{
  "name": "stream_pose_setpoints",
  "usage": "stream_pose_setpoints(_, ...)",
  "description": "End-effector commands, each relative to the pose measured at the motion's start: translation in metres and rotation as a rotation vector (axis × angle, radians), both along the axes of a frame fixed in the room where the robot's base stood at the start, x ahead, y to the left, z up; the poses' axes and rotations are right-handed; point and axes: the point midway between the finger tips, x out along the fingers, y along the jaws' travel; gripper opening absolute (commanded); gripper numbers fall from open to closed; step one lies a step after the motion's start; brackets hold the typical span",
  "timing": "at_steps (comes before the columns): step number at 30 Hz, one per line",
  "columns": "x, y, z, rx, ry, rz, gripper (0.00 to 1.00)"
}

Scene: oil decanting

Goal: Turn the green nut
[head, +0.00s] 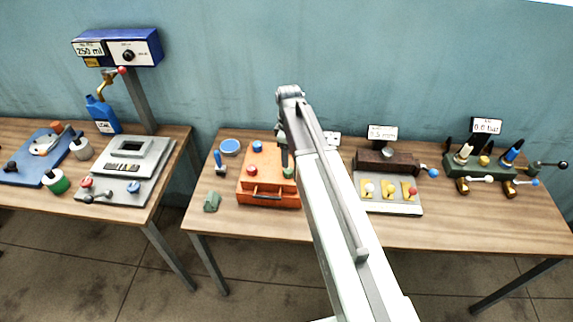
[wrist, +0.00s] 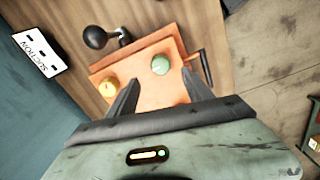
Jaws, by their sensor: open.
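The green nut (wrist: 160,64) is a round cap on top of the orange box (wrist: 150,95) in the wrist view. It also shows in the head view (head: 288,172), just right of the red nut. My gripper (wrist: 161,76) is open above the box, its two dark fingers pointing down. The green nut appears between the fingertips and slightly beyond them, with gaps on both sides. I cannot tell the exact height of the fingertips above it. In the head view my gripper (head: 284,157) hangs over the box, partly hidden by my arm.
A yellow nut (wrist: 108,88) sits left of the green one. Red (head: 253,170) and blue (head: 257,146) nuts share the box. A black ball-topped lever (wrist: 95,37) and a suction sign (wrist: 38,52) stand nearby. A blue-handled tool (head: 219,163) and green block (head: 212,201) lie left.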

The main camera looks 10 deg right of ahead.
Motion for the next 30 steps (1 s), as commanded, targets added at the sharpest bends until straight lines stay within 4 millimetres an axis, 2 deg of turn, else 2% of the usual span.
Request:
stream_pose_setpoints(5,-0.001,0.000,-0.020,0.000,0.000,-0.002,0.59)
stream_pose_setpoints(15,-0.001,0.001,-0.076,0.000,0.000,-0.002,0.59)
stream_pose_setpoints(18,-0.001,0.001,-0.081,0.000,0.000,-0.002,0.59)
stream_pose_setpoints(25,-0.001,0.001,-0.078,0.000,0.000,-0.002,0.59)
stream_pose_setpoints(26,-0.001,0.002,-0.078,0.000,0.000,-0.002,0.56)
stream_pose_setpoints(30,-0.001,0.002,-0.078,0.000,0.000,-0.002,0.18)
